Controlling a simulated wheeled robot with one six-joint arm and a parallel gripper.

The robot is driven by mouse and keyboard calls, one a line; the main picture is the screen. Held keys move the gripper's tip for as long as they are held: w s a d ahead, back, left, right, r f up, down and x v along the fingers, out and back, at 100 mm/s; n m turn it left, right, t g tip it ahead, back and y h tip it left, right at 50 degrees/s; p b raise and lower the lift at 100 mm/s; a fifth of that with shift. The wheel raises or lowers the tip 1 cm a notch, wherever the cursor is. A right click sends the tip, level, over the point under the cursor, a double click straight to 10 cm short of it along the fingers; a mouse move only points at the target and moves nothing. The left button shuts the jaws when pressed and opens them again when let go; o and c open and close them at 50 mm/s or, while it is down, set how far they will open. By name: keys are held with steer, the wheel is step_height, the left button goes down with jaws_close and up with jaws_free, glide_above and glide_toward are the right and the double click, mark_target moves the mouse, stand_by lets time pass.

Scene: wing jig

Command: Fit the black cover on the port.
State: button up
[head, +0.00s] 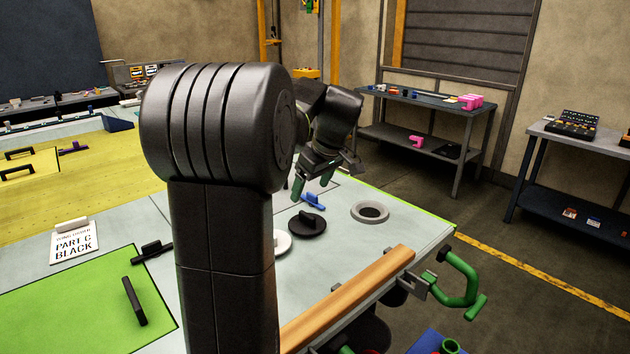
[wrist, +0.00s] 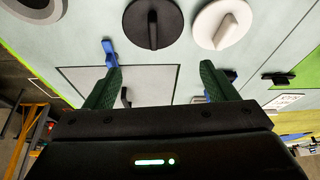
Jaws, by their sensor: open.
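The black cover (head: 306,224) is a round disc with an upright grip bar, lying flat on the pale table. It also shows at the top of the wrist view (wrist: 140,28). The port (head: 370,220) appears to be the grey ring to its right on the table, with nothing on it; part of it shows at the wrist view's top left corner (wrist: 50,18). My gripper (head: 313,184) has green fingers and is above the table, beyond the black cover. In the wrist view my gripper (wrist: 160,82) is open and empty, with the cover ahead of the fingertips.
A white disc cover (head: 283,242) lies beside the black one, partly behind my arm. A small blue piece (head: 314,201) lies near the gripper. A sign (head: 75,241) reads "PART C BLACK". A wooden rail (head: 350,295) and green clamp (head: 462,280) line the table's near edge.

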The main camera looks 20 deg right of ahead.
steer(key=shift+v, duration=1.05)
steer(key=shift+c, duration=0.7)
steer(key=shift+s+d+r+p, duration=0.25)
steer(key=shift+s+r+p, duration=0.4)
steer(key=shift+s+r, duration=0.3)
steer(key=c, duration=0.7)
steer(key=shift+s+f+m, duration=0.1)
steer(key=shift+s+m, duration=0.1)
steer(key=shift+m, duration=0.1)
steer(key=shift+c, duration=0.3)
glide_toward(299, 223)
steer(key=shift+d+f+p, duration=0.15)
steer(key=shift+f+p, duration=0.25)
steer(key=shift+f, duration=0.1)
steer(key=shift+a+p+x, duration=0.2)
steer(key=shift+p+x, duration=0.55)
steer(key=shift+x, duration=1.8)
